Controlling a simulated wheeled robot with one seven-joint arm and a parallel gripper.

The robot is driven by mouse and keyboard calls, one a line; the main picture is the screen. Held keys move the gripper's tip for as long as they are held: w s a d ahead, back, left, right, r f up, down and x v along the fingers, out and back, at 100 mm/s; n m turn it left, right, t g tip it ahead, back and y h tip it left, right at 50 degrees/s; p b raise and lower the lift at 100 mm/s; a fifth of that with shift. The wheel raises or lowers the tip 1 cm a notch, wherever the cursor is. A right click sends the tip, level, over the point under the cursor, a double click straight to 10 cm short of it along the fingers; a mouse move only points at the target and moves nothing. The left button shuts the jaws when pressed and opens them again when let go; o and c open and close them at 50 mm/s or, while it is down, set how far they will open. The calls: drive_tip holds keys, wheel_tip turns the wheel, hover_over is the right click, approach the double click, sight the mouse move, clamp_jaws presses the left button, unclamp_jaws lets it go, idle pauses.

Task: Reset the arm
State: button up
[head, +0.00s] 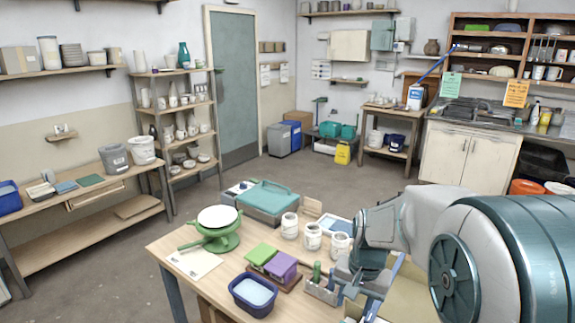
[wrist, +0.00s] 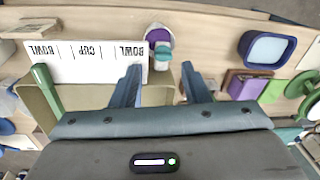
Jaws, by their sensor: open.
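My gripper (wrist: 160,70) is open, its two blue fingers spread apart with nothing between them. In the head view my arm reaches in from the right over the near wooden table (head: 180,245), and the gripper is low over its right side, partly hidden by the arm. In the wrist view a small purple, white and green object (wrist: 158,42) lies just beyond the fingertips, apart from them. A white card (wrist: 88,60) reading BOWL and CUP, upside down, is beside the left finger.
A blue tub (head: 253,292) of pale liquid, purple and green blocks (head: 282,266), white jars (head: 312,236) and a green turntable (head: 215,235) crowd the table. A teal case (head: 267,196) lies at its back. The floor beyond (head: 330,180) is clear.

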drive_tip(key=s+r+n+t+b, duration=0.1)
drive_tip(key=s+r+n, duration=0.1)
drive_tip(key=s, duration=0.6)
drive_tip(key=s+r+n+t+b, duration=0.1)
drive_tip(key=s+r+n, duration=0.1)
drive_tip(key=s, duration=0.6)
drive_tip(key=shift+r+n+t+h, duration=0.3)
drive_tip(key=shift+r+n+t, duration=0.1)
drive_tip(key=shift+n, duration=0.3)
drive_tip(key=shift+a, duration=0.1)
idle(0.9)
